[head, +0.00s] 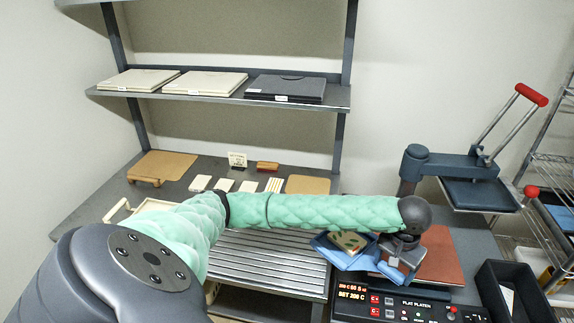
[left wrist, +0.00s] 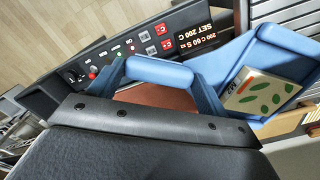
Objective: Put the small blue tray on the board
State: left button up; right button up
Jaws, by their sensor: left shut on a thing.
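The small blue tray (head: 325,250) is held up at the right, above the front of the heat press. A card with green leaf shapes lies in it; the tray also shows in the left wrist view (left wrist: 215,62). My left gripper (head: 402,254) is shut on the tray at its right end; the exact grip is partly hidden. Which board is meant is unclear: a tan board (head: 165,164) lies at the table's back left, and another (head: 307,185) lies farther right. My right gripper is out of view.
Below the tray is the press with its control panel (head: 395,306) and red-brown pad (head: 440,256). Its upper plate (head: 475,193) is swung aside at right. A ribbed rack (head: 270,262) lies left of the tray. Small white blocks (head: 224,185) stand between the tan boards. A black bin (head: 510,292) stands at right.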

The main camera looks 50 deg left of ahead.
aim_at(271, 236)
jog(key=l+u, duration=0.2)
jog(key=u, duration=0.25)
jog(key=i+l+u, duration=0.1)
jog(key=u, duration=0.35)
jog(key=l+u, duration=0.1)
jog(key=u, duration=0.8)
